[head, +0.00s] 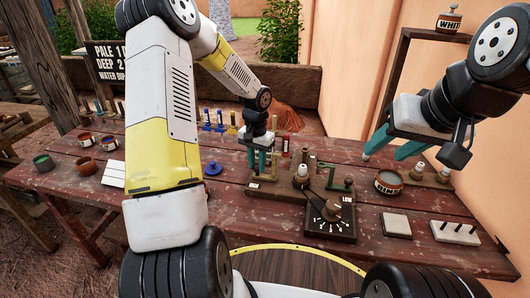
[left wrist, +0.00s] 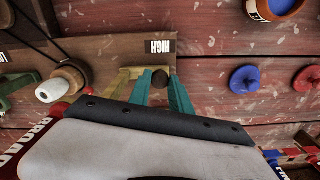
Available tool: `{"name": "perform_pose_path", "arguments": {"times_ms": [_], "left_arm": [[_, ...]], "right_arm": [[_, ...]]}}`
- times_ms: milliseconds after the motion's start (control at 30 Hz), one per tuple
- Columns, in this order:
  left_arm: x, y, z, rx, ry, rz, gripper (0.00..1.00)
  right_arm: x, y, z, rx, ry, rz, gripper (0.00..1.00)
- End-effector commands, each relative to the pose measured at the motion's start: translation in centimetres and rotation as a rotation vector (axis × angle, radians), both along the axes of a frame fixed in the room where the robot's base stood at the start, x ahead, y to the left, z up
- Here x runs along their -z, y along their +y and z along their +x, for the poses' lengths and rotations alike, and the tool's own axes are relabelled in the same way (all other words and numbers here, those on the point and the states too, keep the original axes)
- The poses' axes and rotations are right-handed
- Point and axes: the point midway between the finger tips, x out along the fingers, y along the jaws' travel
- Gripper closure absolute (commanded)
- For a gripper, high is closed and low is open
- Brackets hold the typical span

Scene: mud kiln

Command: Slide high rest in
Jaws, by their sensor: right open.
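The wooden board with the label HIGH (left wrist: 158,46) shows in the left wrist view. Below the label a dark round knob (left wrist: 160,78) stands between the teal fingers of my left gripper (left wrist: 160,88). A yellow-green bracket (left wrist: 122,84) is beside it on the left. I cannot tell whether the fingers touch the knob. In the head view my left gripper (head: 264,163) points down over the left end of the board, and its fingers partly hide that end. A green bracket (head: 330,174) stands further right on the board. My right gripper (head: 392,150) is open and empty above the table's right side.
The board holds a pale knob (head: 301,172) and a dial box (head: 330,217) in front. A round tin (head: 388,182) and a white-topped block (head: 396,225) stand to the right. Blue (left wrist: 244,79) and red (left wrist: 307,79) knobbed lids lie beside my left gripper. The table (head: 232,205) has bare patches.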

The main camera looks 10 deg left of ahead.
Motion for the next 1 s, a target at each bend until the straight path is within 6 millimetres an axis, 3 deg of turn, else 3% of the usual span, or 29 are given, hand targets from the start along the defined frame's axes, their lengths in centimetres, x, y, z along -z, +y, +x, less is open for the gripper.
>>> {"name": "perform_pose_path", "arguments": {"times_ms": [67,1000], "left_arm": [[-0.02,0.04,0.01,0.0,0.0,0.001,1.0],[-0.07,0.06,0.03,-0.001,0.0,0.001,1.0]], "right_arm": [[0.0,0.0,0.0,0.0,0.0,0.0,0.54],[0.0,0.0,0.0,0.0,0.0,0.0,0.54]]}}
